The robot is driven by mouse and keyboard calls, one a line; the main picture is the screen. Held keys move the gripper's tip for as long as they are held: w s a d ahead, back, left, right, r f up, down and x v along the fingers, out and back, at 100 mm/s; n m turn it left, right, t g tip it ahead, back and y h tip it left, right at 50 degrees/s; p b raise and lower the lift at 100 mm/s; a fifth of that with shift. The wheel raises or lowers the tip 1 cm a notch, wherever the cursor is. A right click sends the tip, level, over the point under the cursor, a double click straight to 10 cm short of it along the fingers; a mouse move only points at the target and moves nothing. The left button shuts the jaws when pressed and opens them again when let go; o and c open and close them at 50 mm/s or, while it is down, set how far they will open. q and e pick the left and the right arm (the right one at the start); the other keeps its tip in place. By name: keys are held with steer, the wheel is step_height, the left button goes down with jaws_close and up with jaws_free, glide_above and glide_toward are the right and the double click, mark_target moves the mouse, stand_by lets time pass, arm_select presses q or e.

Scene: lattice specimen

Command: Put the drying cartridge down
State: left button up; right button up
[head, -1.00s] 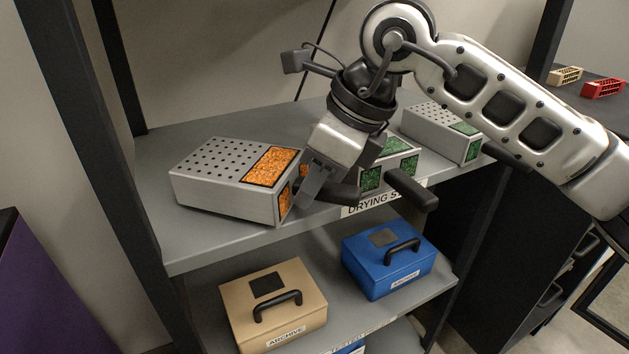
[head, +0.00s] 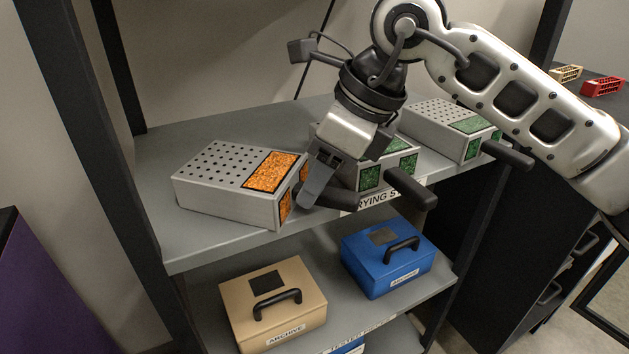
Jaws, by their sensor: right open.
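A grey drying cartridge with a perforated top and orange windows (head: 222,185) rests on the upper shelf at the left, set at an angle. Its black handle (head: 338,197) points right, toward the shelf front. My right gripper (head: 316,186) is open at the handle's base, close to the cartridge's windowed end. One dark finger shows in front of the handle; the other is hidden, and I cannot tell whether either touches. My left gripper is not in view.
A green-windowed cartridge (head: 370,178) stands close right, partly behind my gripper, and another (head: 453,125) farther right, both with black handles. The shelf (head: 200,240) carries a partly hidden label. Below sit a tan box (head: 250,310) and a blue box (head: 372,262).

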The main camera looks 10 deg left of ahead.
steer(key=w+v, duration=0.1)
steer(key=v, duration=0.9)
steer(key=shift+s, duration=0.5)
